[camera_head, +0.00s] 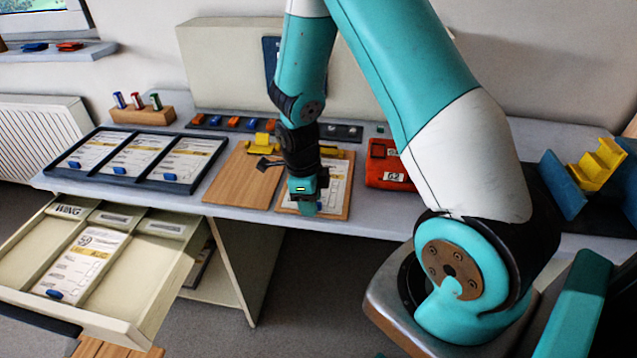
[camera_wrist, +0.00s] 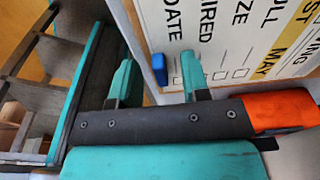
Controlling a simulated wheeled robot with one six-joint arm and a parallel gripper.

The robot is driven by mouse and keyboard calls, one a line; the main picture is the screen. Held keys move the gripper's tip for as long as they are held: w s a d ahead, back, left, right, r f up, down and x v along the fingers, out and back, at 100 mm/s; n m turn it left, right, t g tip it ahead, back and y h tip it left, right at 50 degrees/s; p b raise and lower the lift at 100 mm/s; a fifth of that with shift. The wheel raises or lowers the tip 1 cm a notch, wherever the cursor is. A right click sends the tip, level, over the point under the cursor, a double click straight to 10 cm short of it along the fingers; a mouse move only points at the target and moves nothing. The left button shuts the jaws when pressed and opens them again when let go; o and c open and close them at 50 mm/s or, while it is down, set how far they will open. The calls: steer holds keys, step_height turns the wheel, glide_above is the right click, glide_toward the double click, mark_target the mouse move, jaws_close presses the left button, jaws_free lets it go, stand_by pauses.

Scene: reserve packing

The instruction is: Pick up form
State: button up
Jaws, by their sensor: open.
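A white printed form (camera_head: 335,178) lies on a wooden board (camera_head: 342,212) on the worktop, partly hidden behind my gripper (camera_head: 305,200). In the wrist view the form (camera_wrist: 225,35) fills the upper right, with printed lines, checkboxes and a yellow band. A small blue tab (camera_wrist: 159,69) sits at its edge. My gripper (camera_wrist: 157,72) is open, and in that picture the tab appears between its two teal fingertips. Nothing is held. I cannot tell whether the fingers touch the board.
A dark tray (camera_head: 122,180) with several forms is at left. An open drawer (camera_head: 110,312) holds another form (camera_head: 80,265). A bare wooden board (camera_head: 243,183) lies left of my gripper, a red pouch (camera_head: 388,165) right. A yellow holder (camera_head: 598,165) stands far right.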

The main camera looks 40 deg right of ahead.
jaws_close()
steer(key=shift+r, duration=0.1)
